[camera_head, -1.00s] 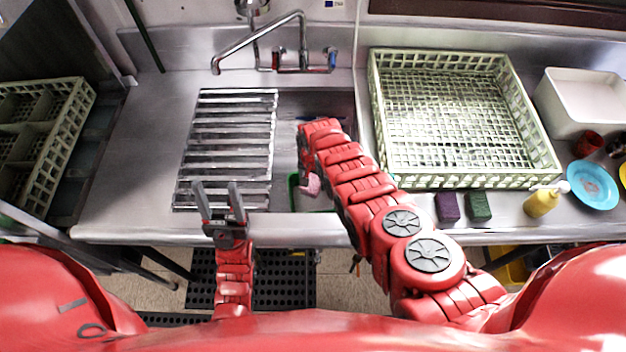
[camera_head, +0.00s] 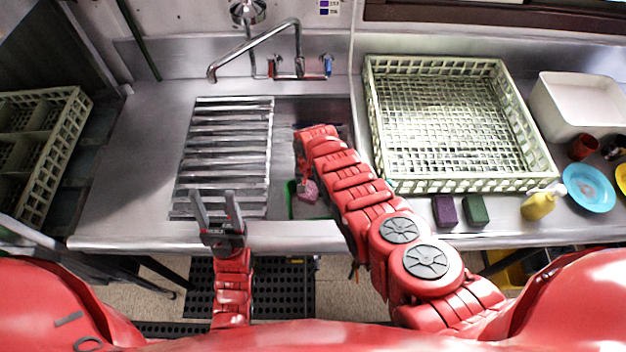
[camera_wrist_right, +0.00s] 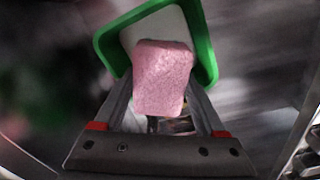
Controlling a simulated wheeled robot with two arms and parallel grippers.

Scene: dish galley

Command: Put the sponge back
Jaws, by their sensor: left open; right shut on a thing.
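A pink sponge (camera_head: 308,191) is at the sink, just below my right forearm; it also shows large in the right wrist view (camera_wrist_right: 162,78). My right gripper (camera_wrist_right: 160,105) is shut on it, a finger on each side. In the head view the arm mostly hides this gripper. A green-rimmed holder with a pale inside (camera_wrist_right: 205,50) is right behind the sponge in the wrist view; its green edge (camera_head: 292,198) shows in the sink in the head view. I cannot tell whether sponge and holder touch. My left gripper (camera_head: 215,193) is open and empty at the drainboard's front edge.
A ribbed metal drainboard (camera_head: 225,150) lies left of the sink basin, under a tap (camera_head: 255,50). A large pale rack (camera_head: 440,185) stands to the right. A purple block (camera_head: 445,211), a green block (camera_head: 475,210) and a yellow bottle (camera_head: 538,206) line the counter front.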

